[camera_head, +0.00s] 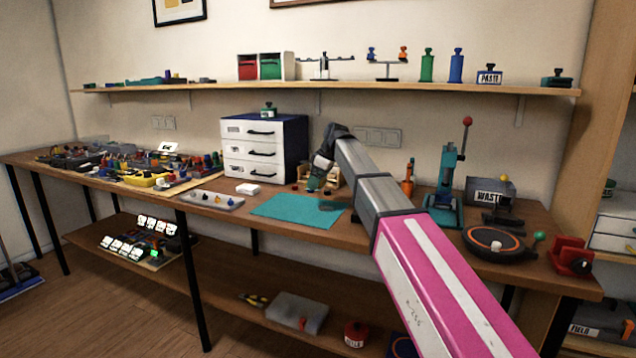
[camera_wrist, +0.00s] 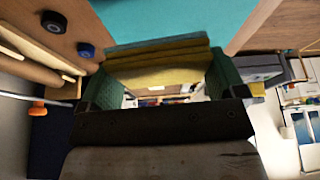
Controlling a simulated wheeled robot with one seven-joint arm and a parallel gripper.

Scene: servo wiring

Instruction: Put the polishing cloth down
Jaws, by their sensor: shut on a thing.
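My gripper (camera_head: 317,182) is over the right part of the teal mat (camera_head: 285,212), close above the workbench, in the head view. In the wrist view my gripper (camera_wrist: 158,88) has its two green fingers at either side of a folded yellow cloth (camera_wrist: 160,76), which looks like the polishing cloth. The fingers are shut on it. The teal mat fills the top of the wrist view beyond the cloth. In the head view the cloth is too small or hidden to make out. I cannot tell whether it touches the mat.
A white drawer cabinet (camera_head: 262,147) stands behind the mat. A grey tray with small parts (camera_head: 208,199) is to the left. A teal lever press (camera_head: 446,185) and a round dark turntable (camera_head: 497,242) stand to the right. Most of the mat is clear.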

